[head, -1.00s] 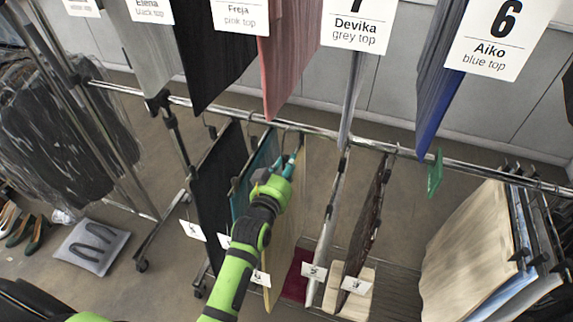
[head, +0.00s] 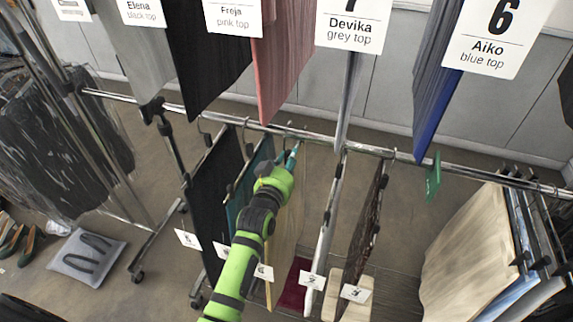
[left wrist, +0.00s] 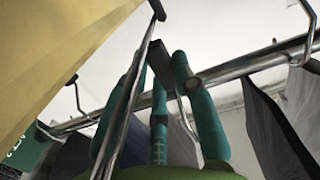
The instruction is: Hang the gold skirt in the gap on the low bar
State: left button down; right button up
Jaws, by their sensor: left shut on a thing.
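The gold skirt (head: 289,235) hangs edge-on from its hanger on the low bar's near side, between a teal garment and a pale grey one. My left gripper (head: 292,156) is just below the low bar (head: 355,148) and shut on the skirt's hanger. In the left wrist view the gold skirt (left wrist: 55,50) fills the upper left. The left gripper's teal fingers (left wrist: 158,75) close around a dark part of the hanger, close to the bar (left wrist: 240,66). I cannot tell whether the skirt's hook rests on the bar. My right gripper is not in view.
A black garment (head: 213,200) and the teal garment (head: 257,165) hang left of the skirt. The pale grey garment (head: 332,225) and a dark patterned one (head: 364,225) hang to the right. A green tag (head: 433,176) hangs farther right, beside a bare stretch of bar. Labelled tops hang above.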

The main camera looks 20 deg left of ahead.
pick_arm(q)
jog(key=shift+w+r+b, duration=0.1)
jog(key=shift+w+b, duration=0.5)
jog(key=shift+w, duration=0.9)
jog(key=shift+w, duration=0.1)
jog(key=shift+f, duration=0.25)
jog(key=shift+f+b, duration=1.1)
jog(key=shift+f, duration=0.5)
jog(key=c, duration=0.9)
grip_release()
jog(key=shift+c, duration=0.2)
